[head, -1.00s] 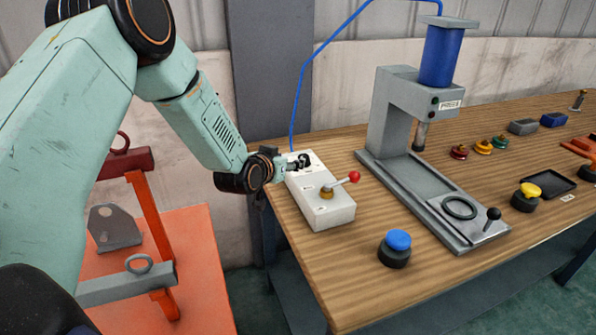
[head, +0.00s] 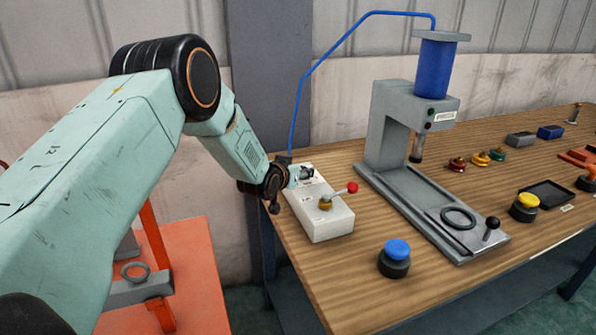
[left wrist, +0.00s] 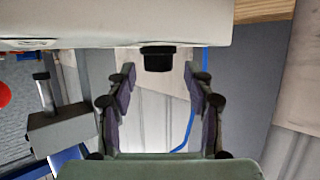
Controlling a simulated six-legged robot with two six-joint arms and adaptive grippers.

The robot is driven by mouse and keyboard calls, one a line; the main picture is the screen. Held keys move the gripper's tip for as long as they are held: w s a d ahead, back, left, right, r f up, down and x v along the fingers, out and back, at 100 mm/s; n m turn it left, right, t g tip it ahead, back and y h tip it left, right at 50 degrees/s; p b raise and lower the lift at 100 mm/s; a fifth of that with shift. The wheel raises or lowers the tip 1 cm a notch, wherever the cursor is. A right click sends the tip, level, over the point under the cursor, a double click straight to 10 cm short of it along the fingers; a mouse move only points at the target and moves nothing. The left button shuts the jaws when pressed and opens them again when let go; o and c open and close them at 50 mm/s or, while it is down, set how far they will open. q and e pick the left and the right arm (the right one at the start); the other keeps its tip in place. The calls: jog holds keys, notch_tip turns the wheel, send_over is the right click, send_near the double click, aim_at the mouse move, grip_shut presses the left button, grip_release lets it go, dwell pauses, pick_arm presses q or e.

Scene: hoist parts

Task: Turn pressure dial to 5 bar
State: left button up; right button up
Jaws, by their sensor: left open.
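The white control box (head: 328,222) stands at the left end of the wooden bench, with a red-knobbed lever (head: 340,193) on top. My left gripper (head: 300,177) is at the box's far end and hides most of the pressure dial in the head view. In the left wrist view a black dial knob (left wrist: 158,59) projects from the pale box (left wrist: 110,25). The open left fingers (left wrist: 160,88) stand to either side of it, with gaps and no visible contact. The dial's scale and setting cannot be read. My right gripper is not in view.
A grey press (head: 390,120) with a blue cylinder stands right of the box, its blue hose (head: 298,105) running down behind the box. A blue push button (head: 397,250) sits on the front bench. An orange stand (head: 180,260) is at lower left.

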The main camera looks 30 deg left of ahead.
pick_arm(q)
jog(key=shift+w+a+f, duration=0.1)
jog(key=shift+f, duration=0.05)
jog(key=shift+w+f, duration=0.3)
jog(key=shift+w, duration=0.15)
jog(key=shift+c, duration=0.2)
jog(key=shift+d, duration=0.25)
jog(key=shift+c, duration=0.7)
jog(key=shift+s+r, duration=0.15)
jog(key=shift+c, duration=0.8)
jog(key=shift+s+a+r, duration=0.15)
jog(key=shift+s+r, duration=0.05)
jog(key=shift+s, duration=0.1)
jog(key=c, duration=0.3)
jog(key=shift+w+f, duration=0.1)
jog(key=shift+w, duration=0.05)
grip_shut()
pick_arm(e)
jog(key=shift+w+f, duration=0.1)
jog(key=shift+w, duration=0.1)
